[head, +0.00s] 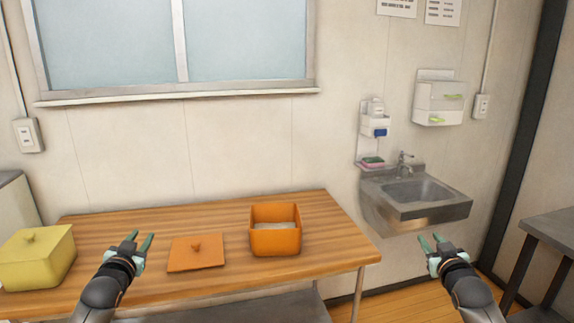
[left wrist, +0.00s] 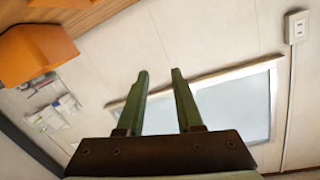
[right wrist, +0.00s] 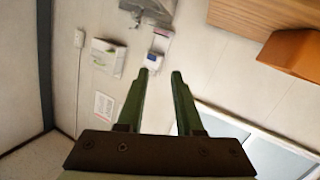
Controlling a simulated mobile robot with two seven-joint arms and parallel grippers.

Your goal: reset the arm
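My left gripper (head: 139,241) is raised over the wooden table (head: 110,237), between the yellow box and the orange lid. Its two green fingers (left wrist: 160,98) stand apart in the left wrist view with nothing between them. My right gripper (head: 431,243) is off the right side of the table, in front of the sink. Its fingers (right wrist: 160,100) are also apart and empty in the right wrist view. Neither gripper appears to touch anything.
An orange open box (head: 275,242) with pale contents stands on the table. An orange lid (head: 196,262) with a knob lies beside it. A lidded yellow box (head: 36,272) stands at the left. A metal sink (head: 415,210) is on the wall, and a grey table (head: 555,222) is at far right.

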